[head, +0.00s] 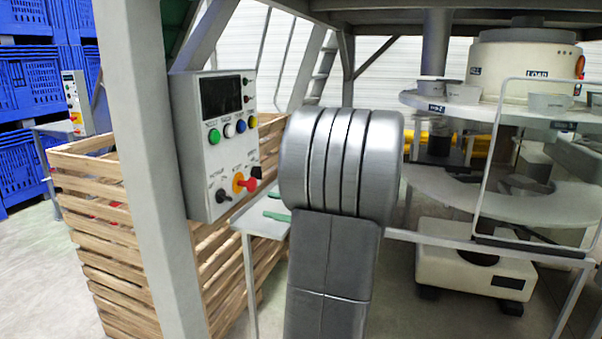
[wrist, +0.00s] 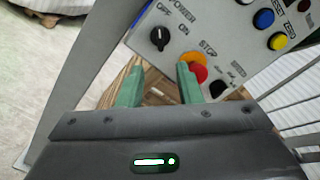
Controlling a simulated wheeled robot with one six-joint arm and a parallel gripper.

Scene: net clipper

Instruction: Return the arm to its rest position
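My arm's large grey joint fills the middle of the head view. My gripper (wrist: 159,78) shows in the wrist view as two green fingers standing apart, with nothing held between them. The control panel (head: 195,145) is a grey box on a post. In the wrist view, the panel (wrist: 215,40) lies just beyond the fingers. The right finger overlaps the yellow-ringed red stop button (wrist: 199,73); I cannot tell whether they touch.
A black power knob (wrist: 158,39) sits left of the stop button. Slatted wooden crates (head: 110,240) stand behind the grey post (head: 150,170). A small table (head: 262,222) is below the fingers. A round white machine (head: 470,190) with a wire guard is at right. Blue crates (head: 30,130) are stacked at far left.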

